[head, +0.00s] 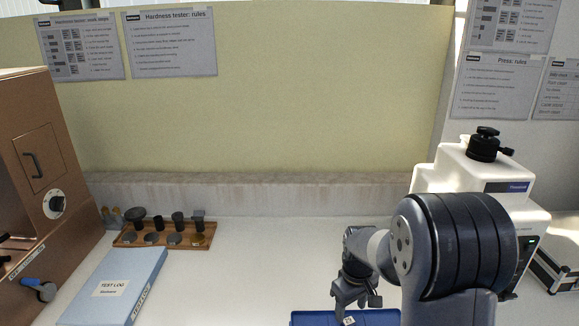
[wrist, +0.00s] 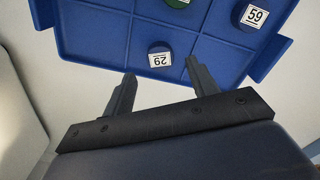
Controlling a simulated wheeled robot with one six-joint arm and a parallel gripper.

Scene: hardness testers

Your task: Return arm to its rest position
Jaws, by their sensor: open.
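My gripper (wrist: 158,92) is open in the wrist view, its two dark fingers apart with nothing between them. It is above or close to the near edge of a blue compartment tray (wrist: 95,38). In the head view my gripper (head: 357,301) hangs from my arm over the same tray (head: 312,319), whose lower part is cut off by the frame. A round piece marked 29 (wrist: 160,56) lies in the tray a little beyond the fingers. A piece marked 59 (wrist: 255,15) lies at the upper right of the tray.
A white tester (head: 455,170) with a black knob stands at the right, partly hidden by my arm. A brown cabinet (head: 40,150) stands at the left. A wooden rack (head: 165,236) of dark parts and a blue test log (head: 120,285) lie beside it. The mid-table (head: 270,260) is clear.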

